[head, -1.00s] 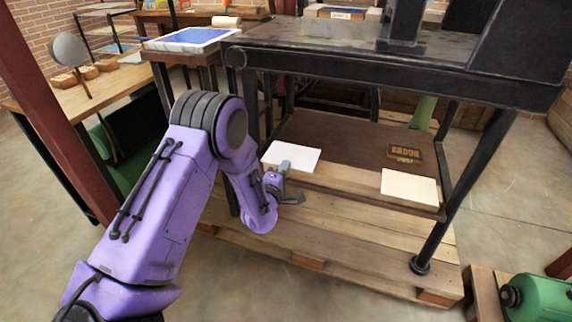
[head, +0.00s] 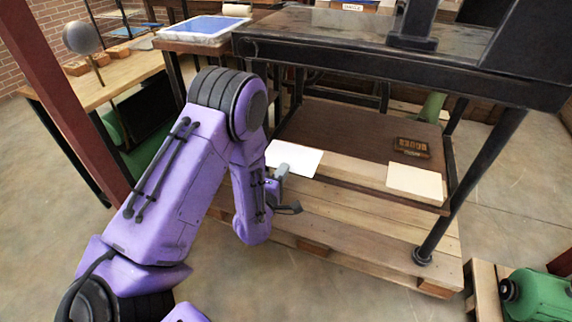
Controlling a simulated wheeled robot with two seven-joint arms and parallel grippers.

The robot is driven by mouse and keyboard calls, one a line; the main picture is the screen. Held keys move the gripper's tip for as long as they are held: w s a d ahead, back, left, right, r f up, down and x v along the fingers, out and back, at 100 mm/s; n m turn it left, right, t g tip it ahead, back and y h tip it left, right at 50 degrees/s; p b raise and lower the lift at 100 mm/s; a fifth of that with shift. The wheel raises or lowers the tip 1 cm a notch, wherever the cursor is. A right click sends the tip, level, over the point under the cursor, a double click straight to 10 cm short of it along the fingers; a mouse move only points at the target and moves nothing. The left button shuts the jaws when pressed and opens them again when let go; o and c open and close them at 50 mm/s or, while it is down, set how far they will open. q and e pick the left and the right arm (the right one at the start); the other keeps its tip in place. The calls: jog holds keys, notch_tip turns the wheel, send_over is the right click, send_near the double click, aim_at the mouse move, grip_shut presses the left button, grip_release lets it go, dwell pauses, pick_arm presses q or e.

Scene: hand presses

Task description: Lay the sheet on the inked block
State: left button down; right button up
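A white sheet (head: 294,157) shows over the left end of the low shelf, level or nearly so. My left gripper (head: 283,180) is at its near edge, with a grey finger overlapping it. The sheet moves with the gripper, so the gripper appears shut on that edge; the grip itself is too small to see clearly. A small dark block (head: 412,147) with brownish raised marks lies on the shelf's right side, well apart from the sheet. My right gripper is not in view.
A cream sheet (head: 414,181) lies in front of the block. The low shelf (head: 350,140) is clear between the white sheet and the block. The black press table (head: 330,42) stands above, with a leg (head: 470,185) on the right. A blue slab (head: 205,27) is at the back left.

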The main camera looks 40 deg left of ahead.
pick_arm(q)
jog(key=b+v, duration=0.1)
jog(key=v, duration=1)
jog(key=shift+s, duration=0.2)
jog(key=shift+d, duration=0.1)
jog(key=w+d+m+h, duration=0.2)
jog(key=w+d+h, duration=0.2)
jog(key=w+d, duration=0.65)
jog(key=w+d+r, duration=0.2)
jog(key=w+r, duration=0.2)
jog(key=r, duration=0.1)
jog(key=s+r+p, duration=0.4)
jog(key=r+p, duration=0.4)
jog(key=p, duration=0.1)
jog(key=s+r+p, duration=0.4)
jog(key=r+p, duration=0.4)
jog(key=p, duration=0.2)
jog(key=shift+d+m, duration=0.2)
jog(key=shift+m, duration=0.1)
jog(key=shift+s, duration=0.1)
